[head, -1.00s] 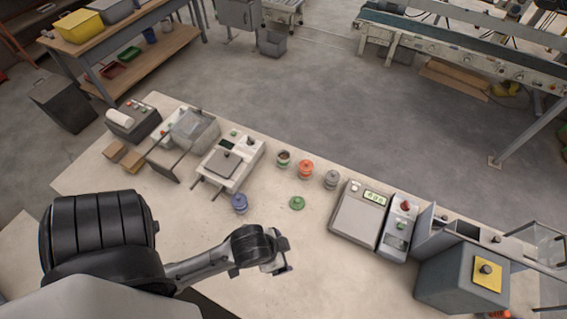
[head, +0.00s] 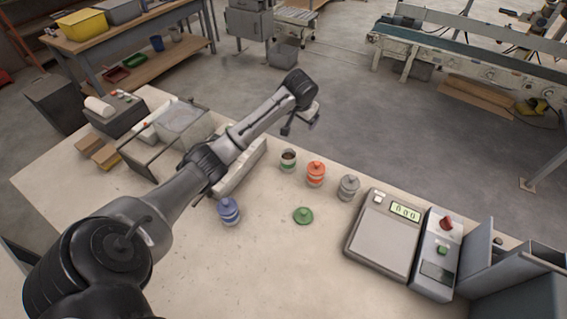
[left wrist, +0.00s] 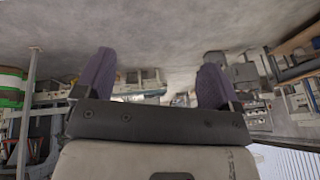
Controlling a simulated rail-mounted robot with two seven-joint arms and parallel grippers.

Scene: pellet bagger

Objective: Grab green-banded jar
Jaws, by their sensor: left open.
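That view does not show the jar. My right gripper is not in view.
An orange jar (head: 316,174) and a grey jar (head: 348,187) stand right of the green-banded one. A blue jar (head: 229,211) stands left of the lid. A scale (head: 380,245) is at the right. My left arm covers a device on the left. The table's front middle is clear.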

